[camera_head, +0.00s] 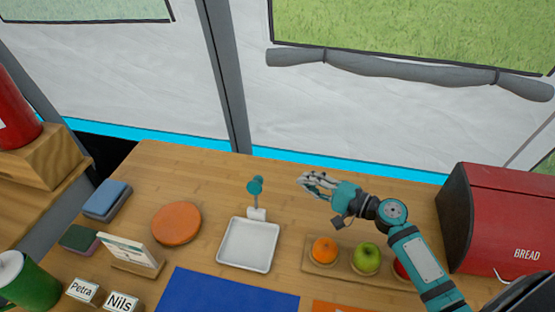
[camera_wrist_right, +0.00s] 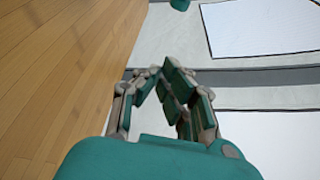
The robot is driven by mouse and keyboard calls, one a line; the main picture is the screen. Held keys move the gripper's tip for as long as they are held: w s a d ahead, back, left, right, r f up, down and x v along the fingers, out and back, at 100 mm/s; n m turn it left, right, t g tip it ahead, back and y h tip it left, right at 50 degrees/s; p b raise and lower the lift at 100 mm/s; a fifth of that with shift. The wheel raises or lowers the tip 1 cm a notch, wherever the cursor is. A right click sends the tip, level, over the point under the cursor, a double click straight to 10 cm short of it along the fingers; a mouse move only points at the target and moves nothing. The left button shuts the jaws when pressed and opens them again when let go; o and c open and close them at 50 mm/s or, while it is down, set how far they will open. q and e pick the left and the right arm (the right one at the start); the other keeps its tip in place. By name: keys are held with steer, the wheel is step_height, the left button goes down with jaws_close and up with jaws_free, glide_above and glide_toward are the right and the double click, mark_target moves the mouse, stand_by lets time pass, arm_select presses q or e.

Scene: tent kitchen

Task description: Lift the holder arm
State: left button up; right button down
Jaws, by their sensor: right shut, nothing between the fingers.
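A small holder with a teal upright arm (camera_head: 255,188) stands on the wooden table, at the back edge of a white tray (camera_head: 222,243). Its white base (camera_head: 257,214) touches or nearly touches the tray's rim. My right gripper (camera_head: 306,183) is to the right of the holder arm, apart from it, with its fingers pointing left toward it. In the right wrist view the gripper's fingers (camera_wrist_right: 163,80) come together and hold nothing. A teal piece (camera_wrist_right: 180,4) shows at the top edge there; I cannot tell for certain what it is. My left gripper is out of view.
A wooden fruit board (camera_head: 343,270) with an orange (camera_head: 324,250) and a green apple (camera_head: 367,257) lies below my right arm. A red bread box (camera_head: 500,215) stands at right. An orange disc (camera_head: 176,223) lies left of the tray, a blue mat (camera_head: 225,295) in front.

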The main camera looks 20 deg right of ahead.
mark_target(256, 195)
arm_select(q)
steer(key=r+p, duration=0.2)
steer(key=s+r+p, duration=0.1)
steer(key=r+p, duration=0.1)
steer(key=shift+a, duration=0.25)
arm_select(e)
steer(key=w+a, duration=0.4)
steer(key=a, duration=0.4)
steer(key=shift+w+r, duration=0.2)
steer(key=shift+w, duration=0.15)
